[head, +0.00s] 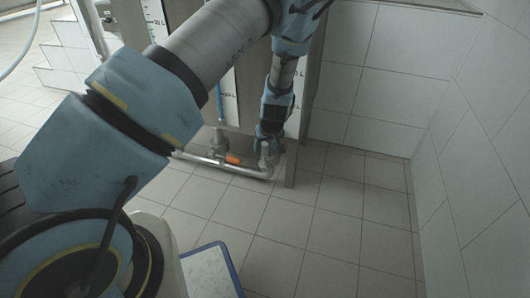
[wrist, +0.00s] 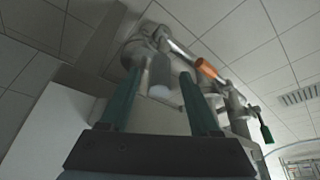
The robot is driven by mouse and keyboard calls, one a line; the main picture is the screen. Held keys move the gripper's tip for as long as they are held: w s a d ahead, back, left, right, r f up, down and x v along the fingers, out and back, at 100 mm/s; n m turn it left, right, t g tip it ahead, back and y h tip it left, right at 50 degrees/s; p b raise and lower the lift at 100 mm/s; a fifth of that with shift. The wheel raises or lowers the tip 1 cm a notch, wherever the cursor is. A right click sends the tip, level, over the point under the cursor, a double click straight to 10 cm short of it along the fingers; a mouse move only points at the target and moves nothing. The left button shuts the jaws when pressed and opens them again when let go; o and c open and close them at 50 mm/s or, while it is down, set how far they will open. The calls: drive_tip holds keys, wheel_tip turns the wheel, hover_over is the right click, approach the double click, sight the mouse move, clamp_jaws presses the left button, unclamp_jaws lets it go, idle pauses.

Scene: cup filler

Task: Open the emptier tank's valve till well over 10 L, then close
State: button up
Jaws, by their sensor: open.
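Two tall gauge boards stand against the wall in the head view: a left one (head: 155,24) and a right one (head: 229,100). Each has a scale, but my arm covers much of them and I cannot read the water levels. An orange valve handle (head: 233,159) sits on the low pipework; it also shows in the wrist view (wrist: 206,67). A green handle (wrist: 266,131) is farther right there. My gripper (head: 268,148) is low by the pipe's right end. In the wrist view its jaws (wrist: 161,84) are open, with a grey cylindrical fitting (wrist: 160,78) showing between them; contact is unclear.
A grey pipe (head: 250,172) runs low along the foot of the boards. A blue-edged panel (head: 210,270) lies in the foreground. The tiled floor (head: 335,220) to the right is clear, bounded by a tiled wall (head: 480,130).

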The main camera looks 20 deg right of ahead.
drive_tip(key=shift+x, duration=1.05)
clamp_jaws()
idle(0.7)
